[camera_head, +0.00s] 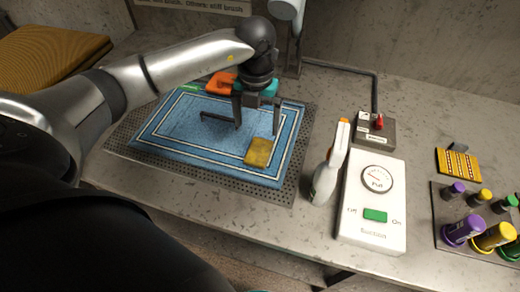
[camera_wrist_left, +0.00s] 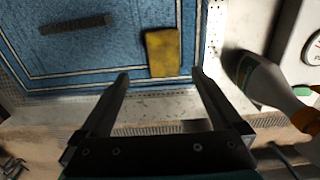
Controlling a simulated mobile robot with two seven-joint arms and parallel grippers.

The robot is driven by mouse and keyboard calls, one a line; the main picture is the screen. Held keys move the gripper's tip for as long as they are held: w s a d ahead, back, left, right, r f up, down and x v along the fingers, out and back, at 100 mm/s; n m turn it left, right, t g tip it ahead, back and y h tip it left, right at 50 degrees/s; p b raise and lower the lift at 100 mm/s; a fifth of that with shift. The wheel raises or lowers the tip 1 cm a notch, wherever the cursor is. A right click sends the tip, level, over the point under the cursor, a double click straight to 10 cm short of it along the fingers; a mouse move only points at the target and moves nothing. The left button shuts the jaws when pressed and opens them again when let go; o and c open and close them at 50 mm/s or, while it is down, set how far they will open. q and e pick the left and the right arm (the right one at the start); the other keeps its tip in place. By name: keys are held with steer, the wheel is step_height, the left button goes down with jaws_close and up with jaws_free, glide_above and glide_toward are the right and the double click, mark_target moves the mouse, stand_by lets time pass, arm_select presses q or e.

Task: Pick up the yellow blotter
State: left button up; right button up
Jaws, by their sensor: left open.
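The yellow blotter (camera_head: 258,152) is a small yellow block lying on the blue rug (camera_head: 185,125), near the rug's front right corner. In the left wrist view the blotter (camera_wrist_left: 163,53) lies just beyond my fingertips, roughly between their lines. My left gripper (camera_head: 257,130) points down above the rug with its fingers spread and nothing between them. The fingers also show in the left wrist view (camera_wrist_left: 160,75). I cannot tell exactly how high they are above the rug. My right gripper does not show.
A white spray bottle (camera_head: 327,175) stands right of the rug, beside the white suction switch box (camera_head: 372,228). A dark bar (camera_wrist_left: 75,24) lies on the rug. An orange tool (camera_head: 220,83) is at its back. Colored bottles (camera_head: 492,237) stand far right.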

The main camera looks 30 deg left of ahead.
mark_target(259, 150)
arm_select(q)
step_height(259, 150, down, 3)
steer(key=shift+f, duration=0.7)
steer(key=shift+d+f, duration=0.1)
steer(key=shift+f, duration=0.2)
steer(key=f, duration=0.4)
steer(key=shift+s+d+f, duration=0.1)
steer(key=shift+d+f, duration=0.15)
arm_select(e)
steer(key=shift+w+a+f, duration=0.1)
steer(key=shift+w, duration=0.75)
arm_select(q)
steer(key=c, duration=1.4)
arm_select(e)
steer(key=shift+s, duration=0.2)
arm_select(q)
steer(key=shift+r, duration=0.15)
